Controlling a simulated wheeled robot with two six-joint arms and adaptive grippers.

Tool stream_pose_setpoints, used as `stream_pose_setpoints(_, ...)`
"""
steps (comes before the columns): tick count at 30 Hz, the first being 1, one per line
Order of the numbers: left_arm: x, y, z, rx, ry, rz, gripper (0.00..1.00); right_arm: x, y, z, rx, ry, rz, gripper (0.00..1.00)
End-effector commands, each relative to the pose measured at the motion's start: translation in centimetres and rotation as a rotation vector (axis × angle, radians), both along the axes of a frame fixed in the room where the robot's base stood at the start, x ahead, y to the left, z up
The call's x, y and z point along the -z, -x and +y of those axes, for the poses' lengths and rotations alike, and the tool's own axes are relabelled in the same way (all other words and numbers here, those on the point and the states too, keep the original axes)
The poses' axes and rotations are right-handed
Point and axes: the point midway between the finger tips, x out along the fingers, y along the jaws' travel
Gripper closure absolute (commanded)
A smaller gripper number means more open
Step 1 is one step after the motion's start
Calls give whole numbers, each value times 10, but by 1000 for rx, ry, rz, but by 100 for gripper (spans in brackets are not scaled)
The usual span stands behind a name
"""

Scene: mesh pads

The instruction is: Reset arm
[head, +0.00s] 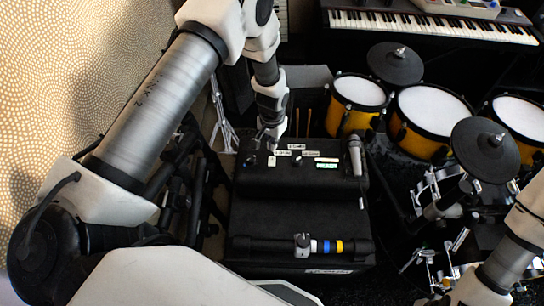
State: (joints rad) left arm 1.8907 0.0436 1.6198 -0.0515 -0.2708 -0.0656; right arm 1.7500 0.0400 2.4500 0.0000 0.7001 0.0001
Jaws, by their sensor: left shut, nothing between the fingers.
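My left gripper (267,140) is shut and empty. It points down at the back left part of a black padded case (255,180), close to its top; I cannot tell whether it touches. My left arm comes in from the left and bends over at the top. My right arm shows only in part at the lower right edge, and its gripper is not in view.
A microphone (355,158) lies at the case's right side. Small labels (296,147) sit near the gripper. A black bar with coloured bands (335,247) lies at the front. Yellow drums (432,115) stand right, a keyboard (430,24) behind.

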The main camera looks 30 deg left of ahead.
Motion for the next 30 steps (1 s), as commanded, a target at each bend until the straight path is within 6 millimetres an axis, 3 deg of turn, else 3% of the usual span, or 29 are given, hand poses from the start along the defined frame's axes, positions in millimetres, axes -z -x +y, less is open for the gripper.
stream_pose_setpoints(3, -10, 0, 0, 0, 0, 1, 100, -8, 0, 0, 0, 0, 0, 60)
stream_pose_setpoints(20, -1, 7, 0, 0, 0, 17, 100, -6, 0, 0, 0, 0, 0, 60)
stream_pose_setpoints(23, 15, 41, -1, 0, 2, 87, 100, -7, 0, 0, 0, 0, 0, 60)
stream_pose_setpoints(26, 33, 107, -5, -5, 8, 188, 100, -7, 0, 0, 0, 0, 0, 60)
stream_pose_setpoints(30, 44, 220, -11, -34, 15, 254, 100, -8, 0, 0, 0, 0, 0, 60)
